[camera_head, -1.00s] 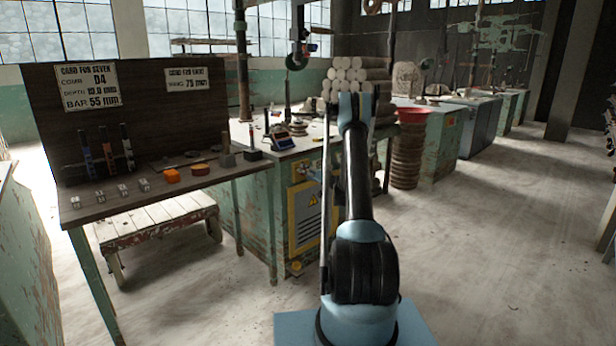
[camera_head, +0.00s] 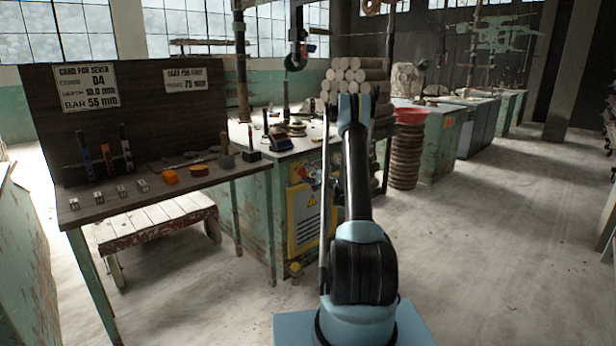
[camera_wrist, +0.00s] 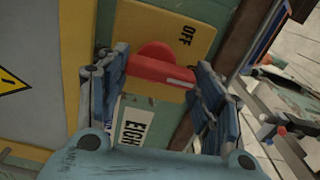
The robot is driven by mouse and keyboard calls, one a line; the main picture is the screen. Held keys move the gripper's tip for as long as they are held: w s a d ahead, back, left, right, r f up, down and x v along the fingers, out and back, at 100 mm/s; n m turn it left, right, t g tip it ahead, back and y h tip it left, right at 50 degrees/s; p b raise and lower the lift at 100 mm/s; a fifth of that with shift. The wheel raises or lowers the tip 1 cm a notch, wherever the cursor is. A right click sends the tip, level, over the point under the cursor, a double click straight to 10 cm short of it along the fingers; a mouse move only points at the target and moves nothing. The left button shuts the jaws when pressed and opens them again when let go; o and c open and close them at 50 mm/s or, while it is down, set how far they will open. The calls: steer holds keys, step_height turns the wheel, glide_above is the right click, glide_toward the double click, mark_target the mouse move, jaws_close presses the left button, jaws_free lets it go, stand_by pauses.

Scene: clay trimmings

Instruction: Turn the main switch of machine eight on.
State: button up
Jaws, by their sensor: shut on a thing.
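The main switch has a red handle (camera_wrist: 160,70) on a yellow plate (camera_wrist: 150,24) marked OFF, in the wrist view. The OFF mark lies at the plate's upper right, turned on its side. A white line shows near the handle's right end. A white label (camera_wrist: 132,126) reading EIGH, its end hidden, sits below the switch. My gripper (camera_wrist: 162,92) is shut on the red handle, one blue-grey finger at each end. The green machine (camera_head: 262,215) there bears a yellow warning panel (camera_head: 303,216).
Stacked pale rolls (camera_head: 350,78) and a red basin (camera_head: 411,115) on a brown stack stand behind my arm. The floor at the right is clear.

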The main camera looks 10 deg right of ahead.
steer(key=shift+d+f+m, duration=0.1)
steer(key=shift+m, duration=0.3)
steer(key=o, duration=1.1)
steer(key=shift+c, duration=0.2)
steer(key=v, duration=1.2)
